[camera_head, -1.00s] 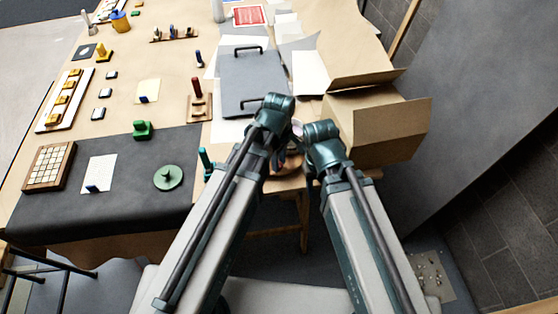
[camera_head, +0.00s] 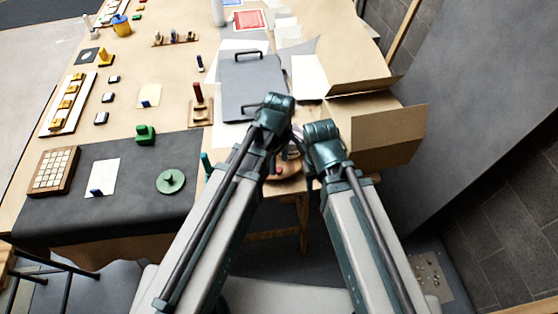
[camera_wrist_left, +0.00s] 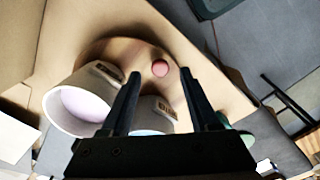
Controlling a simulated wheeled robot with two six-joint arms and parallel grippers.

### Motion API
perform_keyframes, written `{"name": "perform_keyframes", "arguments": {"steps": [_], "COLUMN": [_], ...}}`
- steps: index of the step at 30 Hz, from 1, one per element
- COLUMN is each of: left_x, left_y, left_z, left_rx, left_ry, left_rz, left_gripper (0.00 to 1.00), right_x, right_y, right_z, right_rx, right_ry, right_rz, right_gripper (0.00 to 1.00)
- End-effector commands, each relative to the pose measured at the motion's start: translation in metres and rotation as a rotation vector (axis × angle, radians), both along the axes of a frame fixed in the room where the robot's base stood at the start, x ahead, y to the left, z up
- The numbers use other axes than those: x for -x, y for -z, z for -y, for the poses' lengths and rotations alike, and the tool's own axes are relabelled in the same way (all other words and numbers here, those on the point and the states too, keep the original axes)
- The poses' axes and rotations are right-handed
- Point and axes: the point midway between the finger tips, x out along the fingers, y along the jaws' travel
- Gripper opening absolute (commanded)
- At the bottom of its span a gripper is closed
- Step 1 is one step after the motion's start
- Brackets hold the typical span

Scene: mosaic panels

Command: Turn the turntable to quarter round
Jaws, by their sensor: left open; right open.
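The turntable appears to be the round brown wooden disc (camera_head: 287,171) at the table's front edge, partly hidden by my arms. In the head view my left gripper (camera_head: 279,157) is over the disc. My right gripper (camera_head: 311,166) is open beside it, mostly hidden by its arm.
A green disc with a peg (camera_head: 171,181) lies on the dark mat (camera_head: 140,215) at left. A grey board with handles (camera_head: 252,75) lies behind the arms. An open cardboard box (camera_head: 385,137) stands close at right. Blocks and cards fill the table's left side.

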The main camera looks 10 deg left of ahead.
Motion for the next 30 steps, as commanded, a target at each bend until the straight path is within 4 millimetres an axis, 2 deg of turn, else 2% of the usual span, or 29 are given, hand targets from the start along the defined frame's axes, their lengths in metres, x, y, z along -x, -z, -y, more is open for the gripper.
{"name": "perform_keyframes", "arguments": {"steps": [1, 18, 23, 30], "left_x": [0.000, 0.000, 0.000, 0.000], "left_y": [-0.015, -0.101, -0.112, -0.112], "left_z": [0.000, 0.000, 0.000, 0.000], "left_rx": [0.000, 0.000, 0.000, 0.000], "left_ry": [0.000, 0.000, 0.000, 0.000], "left_rz": [0.000, 0.000, 0.000, 0.000], "left_gripper": [0.62, 0.62, 0.62, 0.62], "right_x": [0.000, 0.000, 0.000, 0.000], "right_y": [-0.014, -0.101, -0.112, -0.112], "right_z": [0.000, 0.000, 0.000, 0.000], "right_rx": [0.000, -0.002, -0.003, -0.003], "right_ry": [0.000, 0.009, 0.012, 0.013], "right_rz": [0.000, 0.000, 0.000, 0.000], "right_gripper": [0.50, 0.50, 0.50, 0.50]}}
